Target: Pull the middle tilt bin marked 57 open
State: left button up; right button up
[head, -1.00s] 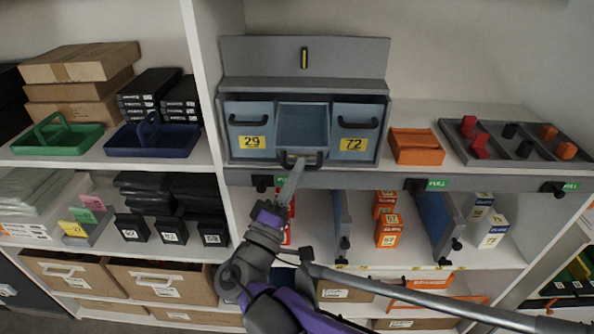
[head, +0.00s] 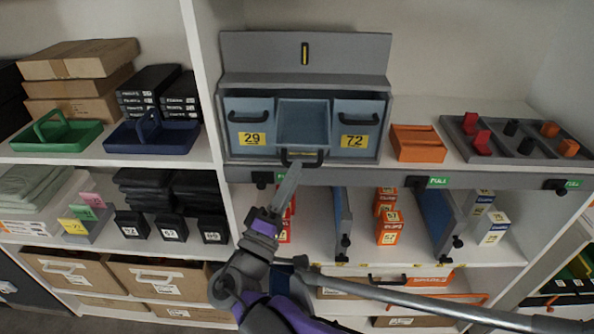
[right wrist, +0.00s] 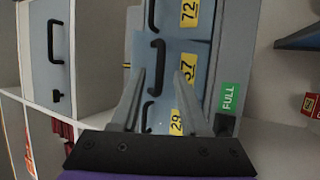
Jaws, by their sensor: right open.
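The middle tilt bin (head: 303,123) sits between the bins marked 29 (head: 249,122) and 72 (head: 356,123) in the grey-blue cabinet. It is tipped forward, and its inside shows in the head view. Its yellow label (right wrist: 187,68) and black handle (right wrist: 156,68) show in the right wrist view. My right gripper (head: 294,166) is just below and in front of that handle. In the right wrist view its two fingers (right wrist: 160,75) are apart, with the handle between their tips in the picture; contact cannot be told. My left gripper is not in view.
A grey rail with a green FULL tag (head: 433,182) runs below the cabinet. An orange box (head: 417,144) and a grey tray (head: 508,141) stand to its right. Blue dividers (head: 433,214) and small cartons (head: 389,233) fill the shelf below.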

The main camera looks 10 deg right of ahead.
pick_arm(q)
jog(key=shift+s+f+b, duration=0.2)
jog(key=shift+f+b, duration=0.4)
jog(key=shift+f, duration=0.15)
pick_arm(e)
jog(key=v, duration=0.8)
jog(key=shift+s+a, duration=0.2)
jog(key=shift+s, duration=0.05)
jog(key=shift+f, duration=0.1)
